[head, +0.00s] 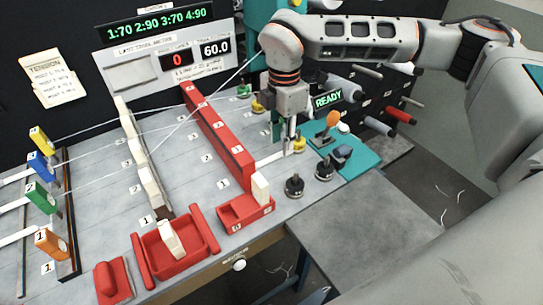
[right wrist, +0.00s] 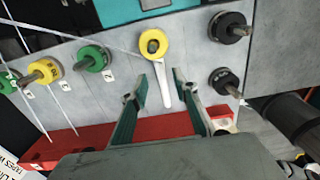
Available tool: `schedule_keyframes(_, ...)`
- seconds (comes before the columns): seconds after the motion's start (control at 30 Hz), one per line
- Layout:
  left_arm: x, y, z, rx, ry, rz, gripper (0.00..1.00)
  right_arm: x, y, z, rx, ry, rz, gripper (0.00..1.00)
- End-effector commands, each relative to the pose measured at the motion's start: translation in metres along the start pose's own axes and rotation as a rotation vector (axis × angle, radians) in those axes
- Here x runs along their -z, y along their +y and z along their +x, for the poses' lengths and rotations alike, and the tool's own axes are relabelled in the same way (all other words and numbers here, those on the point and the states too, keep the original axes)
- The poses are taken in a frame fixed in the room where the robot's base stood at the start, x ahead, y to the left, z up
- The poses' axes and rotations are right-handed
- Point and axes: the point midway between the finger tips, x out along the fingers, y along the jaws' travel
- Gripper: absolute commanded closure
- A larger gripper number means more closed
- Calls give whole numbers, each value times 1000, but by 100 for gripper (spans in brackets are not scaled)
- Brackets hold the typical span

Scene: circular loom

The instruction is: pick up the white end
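The white end (right wrist: 166,88) is a flat white strip hanging from a yellow round spool (right wrist: 153,43) in the right wrist view. In the head view the strip (head: 268,160) lies left of the yellow spool (head: 299,144), partly hidden by my right gripper. My right gripper (head: 289,147) points down beside the spool. In the right wrist view its two fingers (right wrist: 161,84) are apart, one on each side of the white strip, with gaps between. Whether the fingers are level with the strip is hard to tell. My left gripper is not in view.
Black knobs (right wrist: 229,28) stand right of the spool, and green spools (right wrist: 92,58) stand left. A long red numbered bar (head: 218,135) and a red tray with a white block (head: 261,188) are near. A teal panel (head: 350,155) with an orange knob stands to the right.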

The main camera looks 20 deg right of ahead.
Motion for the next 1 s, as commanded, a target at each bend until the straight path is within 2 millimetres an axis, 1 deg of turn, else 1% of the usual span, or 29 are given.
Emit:
schedule_keyframes(0.03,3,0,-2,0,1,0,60,0,-3,6,3,0,0,71)
schedule_keyframes(0.1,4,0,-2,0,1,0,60,0,-2,16,2,1,0,71)
schedule_keyframes(0.2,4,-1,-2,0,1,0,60,0,-2,24,1,1,1,71)
schedule_keyframes(0.47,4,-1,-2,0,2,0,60,0,-1,27,-1,1,1,71)
schedule_keyframes(0.57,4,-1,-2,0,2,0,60,0,-1,27,0,1,1,94)
schedule_keyframes(0.6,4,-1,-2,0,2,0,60,0,-1,27,-1,1,1,100)
schedule_keyframes(1.0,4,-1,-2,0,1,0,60,0,-1,26,-1,1,1,100)
